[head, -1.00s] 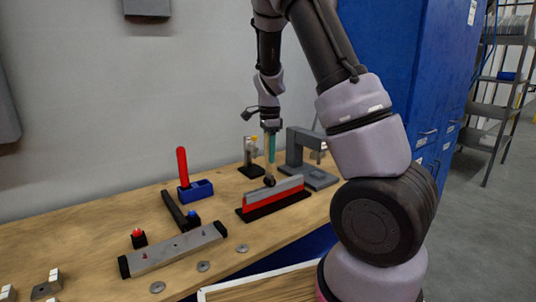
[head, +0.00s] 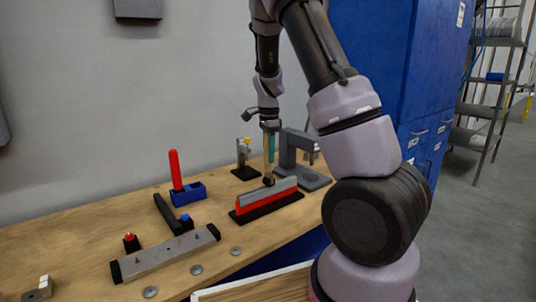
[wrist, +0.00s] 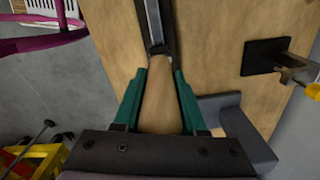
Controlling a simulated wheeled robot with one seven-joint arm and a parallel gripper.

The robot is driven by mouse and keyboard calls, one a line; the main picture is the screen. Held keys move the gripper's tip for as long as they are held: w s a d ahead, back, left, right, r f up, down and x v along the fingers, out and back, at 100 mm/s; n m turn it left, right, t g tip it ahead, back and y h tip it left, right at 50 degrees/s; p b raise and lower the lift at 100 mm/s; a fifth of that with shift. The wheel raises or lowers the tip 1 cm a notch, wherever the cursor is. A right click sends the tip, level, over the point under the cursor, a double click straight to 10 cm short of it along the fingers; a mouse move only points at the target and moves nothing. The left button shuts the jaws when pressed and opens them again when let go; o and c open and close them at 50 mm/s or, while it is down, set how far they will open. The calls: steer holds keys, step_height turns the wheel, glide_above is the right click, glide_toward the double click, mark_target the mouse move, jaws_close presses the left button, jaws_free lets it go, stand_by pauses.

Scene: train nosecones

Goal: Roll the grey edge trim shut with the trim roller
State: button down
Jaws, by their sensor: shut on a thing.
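The trim roller has a tan wooden handle (wrist: 157,100) and a small dark wheel (head: 268,180). My gripper (head: 269,150) is shut on the handle, its teal fingers on either side; in the wrist view my gripper (wrist: 159,78) shows the handle between them. The grey edge trim (head: 283,186) runs along the top of a red panel (head: 258,201) on a black base. The roller wheel is at the trim's far side, near its middle; I cannot tell whether it presses on the trim. In the wrist view the trim (wrist: 157,18) lies straight ahead of the roller.
A grey press-like stand (head: 290,155) is close behind the trim. A small clamp fixture (head: 244,165) stands to its left. A red-handled tool in a blue holder (head: 188,193), a metal bar (head: 165,255) and several washers lie further left. A blue cabinet (head: 400,60) stands right.

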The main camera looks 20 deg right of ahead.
steer(key=shift+w+d, duration=0.2)
steer(key=shift+d, duration=0.5)
steer(key=shift+w+d, duration=0.2)
steer(key=shift+d, duration=0.55)
steer(key=shift+w+d, duration=0.25)
steer(key=shift+d, duration=0.4)
steer(key=shift+w+d, duration=0.2)
steer(key=shift+d, duration=0.5)
steer(key=shift+w+d, duration=0.2)
steer(key=shift+d, duration=0.45)
steer(key=shift+w+d, duration=0.2)
steer(key=shift+d, duration=0.5)
steer(key=shift+w+d, duration=0.25)
steer(key=shift+d, duration=0.35)
steer(key=shift+w+d, duration=0.2)
steer(key=shift+d, duration=0.4)
